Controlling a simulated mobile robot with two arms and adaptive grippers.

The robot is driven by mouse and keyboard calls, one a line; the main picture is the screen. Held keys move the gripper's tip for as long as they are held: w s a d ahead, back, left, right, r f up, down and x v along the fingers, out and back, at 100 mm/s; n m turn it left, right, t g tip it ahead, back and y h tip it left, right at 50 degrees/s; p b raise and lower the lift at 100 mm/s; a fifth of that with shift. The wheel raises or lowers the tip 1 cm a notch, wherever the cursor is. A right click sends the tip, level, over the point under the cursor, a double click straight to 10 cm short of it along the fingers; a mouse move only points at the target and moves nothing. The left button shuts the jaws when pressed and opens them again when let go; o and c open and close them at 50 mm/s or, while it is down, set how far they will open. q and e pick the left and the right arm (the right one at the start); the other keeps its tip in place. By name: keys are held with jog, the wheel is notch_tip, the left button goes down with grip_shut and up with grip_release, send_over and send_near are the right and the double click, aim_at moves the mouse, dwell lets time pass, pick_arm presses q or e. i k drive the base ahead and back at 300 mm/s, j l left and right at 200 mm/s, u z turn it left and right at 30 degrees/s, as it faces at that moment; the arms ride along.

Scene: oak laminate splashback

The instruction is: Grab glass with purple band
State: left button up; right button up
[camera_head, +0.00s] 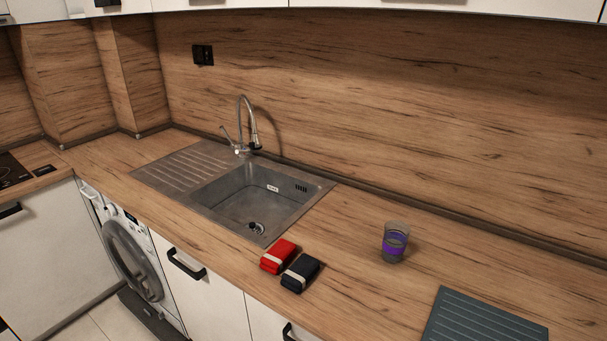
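The glass with the purple band (395,242) stands upright on the wooden counter, right of the sink. It is clear, with the purple band around its middle. Nothing touches it. Neither of my grippers shows in the head view.
A red folded cloth (279,256) and a dark folded cloth (301,273) lie left of the glass near the counter's front edge. A dark ribbed mat (482,322) lies to the right. The steel sink (249,202) with its tap (246,125) is at the left. Counter around the glass is clear.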

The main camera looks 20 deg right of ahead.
aim_at(396, 233)
jog(key=k+l+z, duration=0.2)
jog(key=z, duration=0.15)
jog(key=k+l+z, duration=0.1)
jog(key=l+z, duration=0.2)
jog(key=k+l+z, duration=0.1)
jog(key=l+z, duration=0.25)
jog(key=l, duration=0.1)
